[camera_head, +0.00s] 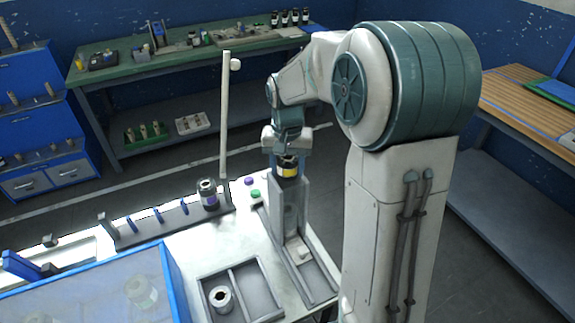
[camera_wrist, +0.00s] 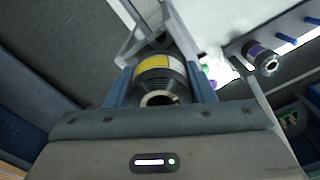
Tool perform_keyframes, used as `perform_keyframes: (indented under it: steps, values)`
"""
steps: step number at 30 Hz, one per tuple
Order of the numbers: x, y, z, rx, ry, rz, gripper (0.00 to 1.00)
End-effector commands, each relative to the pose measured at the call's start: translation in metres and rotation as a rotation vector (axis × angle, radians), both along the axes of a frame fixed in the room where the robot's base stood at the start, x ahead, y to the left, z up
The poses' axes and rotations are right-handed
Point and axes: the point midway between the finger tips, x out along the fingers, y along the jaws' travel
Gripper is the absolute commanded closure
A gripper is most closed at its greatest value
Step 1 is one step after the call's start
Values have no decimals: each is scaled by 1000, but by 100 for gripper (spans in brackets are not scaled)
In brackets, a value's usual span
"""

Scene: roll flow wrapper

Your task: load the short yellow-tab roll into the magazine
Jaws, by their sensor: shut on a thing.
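A short dark roll with a yellow tab (camera_head: 289,171) is in my gripper (camera_head: 288,160), at the top of the tall grey magazine (camera_head: 290,207). In the wrist view the yellow-tab roll (camera_wrist: 160,80) sits between the two blue-grey fingers of my gripper (camera_wrist: 160,88), which is shut on it. The roll's round end with its hollow core faces the wrist camera. The grey magazine walls (camera_wrist: 133,47) show just beyond the roll. I cannot tell how far the roll is inside the magazine.
A dark roll with a purple label (camera_head: 209,194) stands left of the magazine by a pale upright post (camera_head: 225,120). A grey divided tray (camera_head: 258,297) holds another roll (camera_head: 221,298). Purple (camera_head: 249,181) and green (camera_head: 255,194) buttons lie close by. A blue-framed clear cover (camera_head: 95,295) fills the front left.

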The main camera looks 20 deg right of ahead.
Motion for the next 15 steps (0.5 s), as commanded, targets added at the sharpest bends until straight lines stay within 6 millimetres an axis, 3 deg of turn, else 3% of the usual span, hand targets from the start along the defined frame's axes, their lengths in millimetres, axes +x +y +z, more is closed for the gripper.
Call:
perform_keyframes:
  steps: [15]
  values:
    - [0,0,-10,0,0,0,77]
